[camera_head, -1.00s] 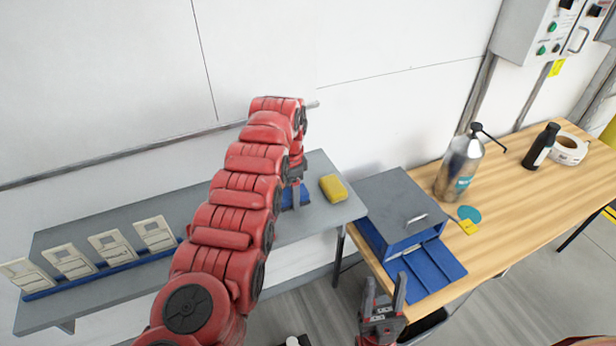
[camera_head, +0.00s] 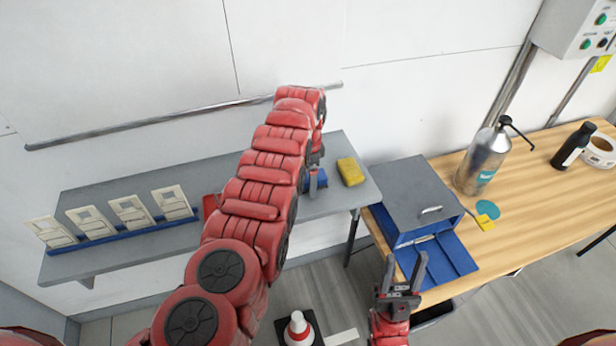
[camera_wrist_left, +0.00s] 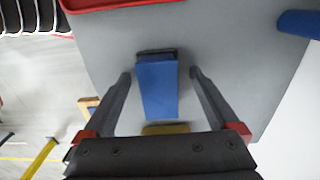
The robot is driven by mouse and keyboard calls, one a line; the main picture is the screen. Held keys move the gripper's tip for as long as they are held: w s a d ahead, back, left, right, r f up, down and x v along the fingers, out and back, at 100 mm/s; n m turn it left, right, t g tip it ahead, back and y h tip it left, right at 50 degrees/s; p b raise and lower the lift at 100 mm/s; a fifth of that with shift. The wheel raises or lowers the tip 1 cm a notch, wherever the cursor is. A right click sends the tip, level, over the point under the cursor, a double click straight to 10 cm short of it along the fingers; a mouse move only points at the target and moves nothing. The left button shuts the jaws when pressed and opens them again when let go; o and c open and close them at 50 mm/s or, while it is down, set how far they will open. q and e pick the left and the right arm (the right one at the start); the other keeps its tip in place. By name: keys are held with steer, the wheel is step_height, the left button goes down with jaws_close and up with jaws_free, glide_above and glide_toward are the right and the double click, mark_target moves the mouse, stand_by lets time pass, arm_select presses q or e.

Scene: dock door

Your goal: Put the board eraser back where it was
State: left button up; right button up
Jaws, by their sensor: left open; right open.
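The board eraser, seemingly the blue block with a dark end (camera_wrist_left: 158,88), lies between the spread fingers of my left gripper (camera_wrist_left: 160,85) in the left wrist view, with visible gaps on both sides. In the head view the blue block (camera_head: 319,181) shows on the right part of the grey wall shelf (camera_head: 232,221), partly hidden by my left gripper (camera_head: 316,178). Whether it touches the shelf is hard to tell. My right gripper (camera_head: 402,272) is open and empty, in front of the blue tray.
A yellow sponge (camera_head: 350,171) lies right of the eraser. White cards (camera_head: 130,213) stand in a blue rack at left. A whiteboard ledge (camera_head: 180,119) runs above. A grey box (camera_head: 408,190) and spray bottle (camera_head: 484,160) stand on the wooden table (camera_head: 540,200). A cone (camera_head: 299,329) stands below.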

arm_select(q)
steer(key=shift+d, duration=0.2)
steer(key=shift+w+r, duration=0.1)
steer(key=shift+r, duration=0.25)
step_height(320, 180, up, 6)
steer(key=b, duration=0.3)
steer(key=shift+a+r, duration=0.1)
steer(key=shift+r, duration=2.6)
